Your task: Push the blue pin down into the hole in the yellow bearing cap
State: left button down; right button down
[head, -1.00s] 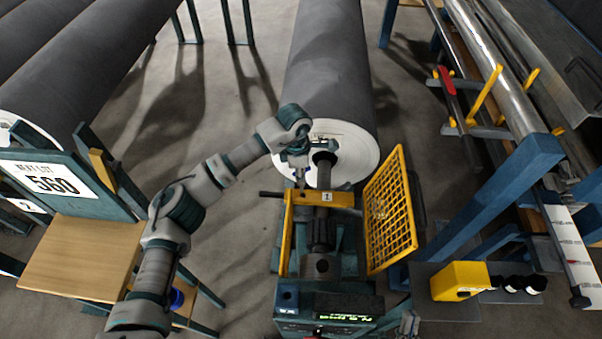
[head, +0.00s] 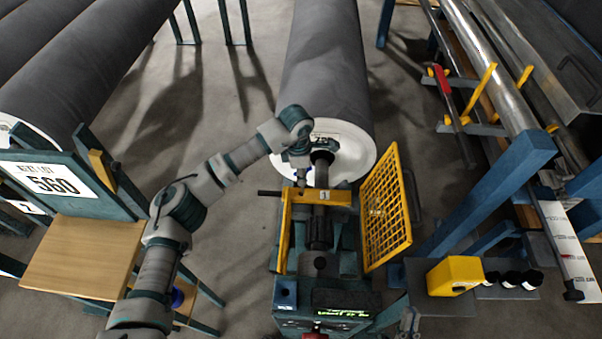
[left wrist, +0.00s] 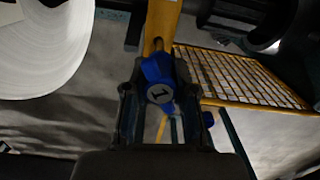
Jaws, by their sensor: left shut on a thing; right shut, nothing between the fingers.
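The yellow bearing cap (head: 335,198), marked 1, lies across the dark shaft in front of the big roll. My left gripper (head: 301,179) points down at the left part of the cap. In the left wrist view my left gripper (left wrist: 165,112) is shut on the blue pin (left wrist: 157,70), whose head carries a 1. My right gripper (head: 409,320) shows at the bottom edge, shut and empty.
A yellow mesh guard (head: 386,208) stands open to the right of the shaft. The large grey roll (head: 325,70) is behind the cap. A wooden-topped stand (head: 80,258) is at left, and a yellow block (head: 455,276) sits on a shelf at right.

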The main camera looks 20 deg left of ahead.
pick_arm(q)
jog(key=shift+r, duration=0.1)
jog(key=shift+a, duration=0.15)
dwell(0.3)
jog(key=shift+p, duration=0.3)
notch_tip(320, 180, down, 8)
jog(key=b, duration=0.2)
jog(key=shift+r, duration=0.15)
dwell(2.7)
jog(key=c, duration=0.9)
grip_release()
jog(key=shift+o, duration=0.2)
jog(key=shift+r, duration=0.1)
jog(key=shift+a, duration=0.1)
notch_tip(320, 180, up, 12)
jog(key=shift+a, duration=0.35)
